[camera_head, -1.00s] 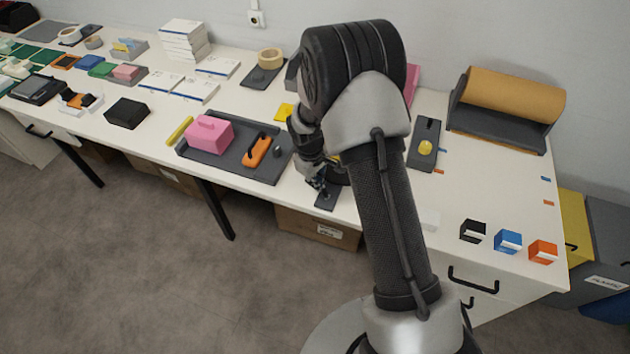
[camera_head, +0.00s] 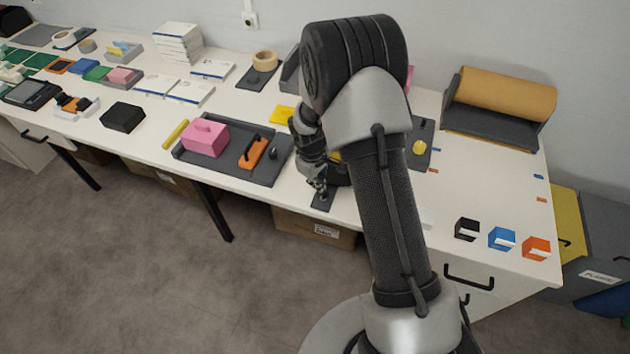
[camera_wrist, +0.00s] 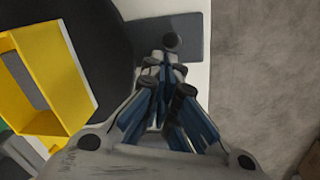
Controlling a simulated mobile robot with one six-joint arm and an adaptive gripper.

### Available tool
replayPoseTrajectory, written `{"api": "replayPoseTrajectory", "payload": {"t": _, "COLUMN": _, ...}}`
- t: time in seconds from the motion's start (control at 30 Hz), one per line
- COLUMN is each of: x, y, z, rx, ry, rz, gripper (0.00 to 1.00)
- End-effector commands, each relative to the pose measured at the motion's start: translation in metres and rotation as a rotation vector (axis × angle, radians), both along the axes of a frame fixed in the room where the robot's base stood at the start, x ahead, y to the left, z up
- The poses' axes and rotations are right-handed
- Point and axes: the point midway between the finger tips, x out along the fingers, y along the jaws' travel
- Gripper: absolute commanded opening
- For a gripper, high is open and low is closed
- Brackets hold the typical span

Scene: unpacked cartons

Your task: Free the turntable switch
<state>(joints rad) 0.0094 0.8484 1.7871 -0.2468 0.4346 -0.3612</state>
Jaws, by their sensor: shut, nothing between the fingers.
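A dark grey plate (camera_head: 325,202) with a round dark knob (camera_wrist: 172,42), which looks like the switch, lies at the table's front edge. A large black disc (camera_wrist: 95,45), which looks like the turntable, lies beside it; my arm hides most of it in the head view. A yellow open box-like piece (camera_wrist: 62,75) is over the disc in the wrist view. My gripper (camera_wrist: 163,64) is shut and empty, pointing down over the plate close to the knob. I cannot tell whether its fingertips touch the knob. My gripper also shows in the head view (camera_head: 320,188).
A grey tray (camera_head: 215,165) with a pink block (camera_head: 205,138) and an orange-handled tool (camera_head: 253,153) is left of my gripper. Black, blue and orange small boxes (camera_head: 501,238) stand at the right front. A brown roll holder (camera_head: 500,105) stands at the back right.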

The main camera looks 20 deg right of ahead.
Motion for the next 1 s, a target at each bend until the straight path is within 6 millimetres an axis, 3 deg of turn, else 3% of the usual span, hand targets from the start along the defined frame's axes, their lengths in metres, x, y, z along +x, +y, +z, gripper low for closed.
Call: {"api": "replayPoseTrajectory", "payload": {"t": 1.0, "x": 0.002, "y": 0.004, "z": 0.020, "rx": 0.000, "ry": 0.000, "rz": 0.000, "gripper": 0.00}}
